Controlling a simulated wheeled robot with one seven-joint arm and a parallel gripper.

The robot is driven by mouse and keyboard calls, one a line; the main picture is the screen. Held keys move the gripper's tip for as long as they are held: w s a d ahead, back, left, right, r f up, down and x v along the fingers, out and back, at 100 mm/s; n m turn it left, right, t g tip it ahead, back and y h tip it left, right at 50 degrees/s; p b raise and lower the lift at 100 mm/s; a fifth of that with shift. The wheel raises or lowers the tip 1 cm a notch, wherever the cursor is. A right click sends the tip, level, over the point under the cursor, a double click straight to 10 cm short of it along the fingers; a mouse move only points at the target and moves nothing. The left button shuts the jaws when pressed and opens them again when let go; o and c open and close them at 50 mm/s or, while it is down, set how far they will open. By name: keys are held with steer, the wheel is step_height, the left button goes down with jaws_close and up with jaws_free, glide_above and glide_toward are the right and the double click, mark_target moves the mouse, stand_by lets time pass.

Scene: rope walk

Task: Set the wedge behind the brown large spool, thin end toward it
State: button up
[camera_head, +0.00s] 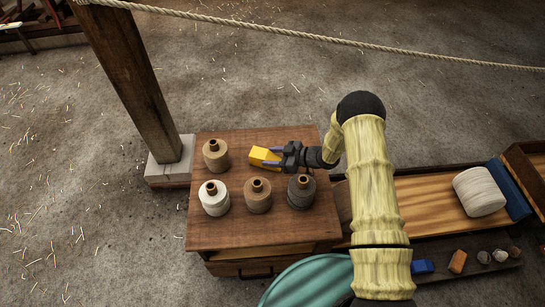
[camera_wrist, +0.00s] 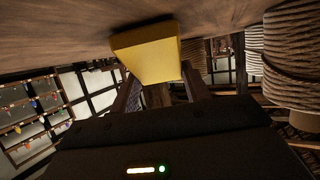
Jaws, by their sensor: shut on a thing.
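My gripper (camera_head: 272,157) is shut on a yellow block (camera_head: 259,155), which looks like the wedge. It holds the block over the back of the wooden table, between the tan spool and the dark grey spool. In the wrist view the yellow wedge (camera_wrist: 150,52) sits between the finger ends of my gripper (camera_wrist: 160,80). Which end is thin is hard to tell. A grey-brown shape (camera_head: 341,201), perhaps the brown large spool, shows just left of my arm on the long rack; my arm hides most of it.
On the table (camera_head: 230,236) stand tan (camera_head: 216,160), white (camera_head: 214,204), brown (camera_head: 258,202) and dark grey (camera_head: 301,198) small spools. A large cream spool (camera_head: 480,194) lies on the rack by a blue piece (camera_head: 509,190). A post (camera_head: 130,75) stands left; a rope (camera_head: 330,38) crosses behind.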

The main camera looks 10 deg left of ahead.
steer(key=shift+f, duration=0.15)
steer(key=o, duration=1.2)
steer(key=shift+c, duration=0.2)
steer(key=shift+r, duration=0.2)
steer(key=p+v, duration=0.1)
steer(key=v, duration=1.1)
steer(key=shift+f, duration=0.1)
steer(key=shift+w, duration=0.1)
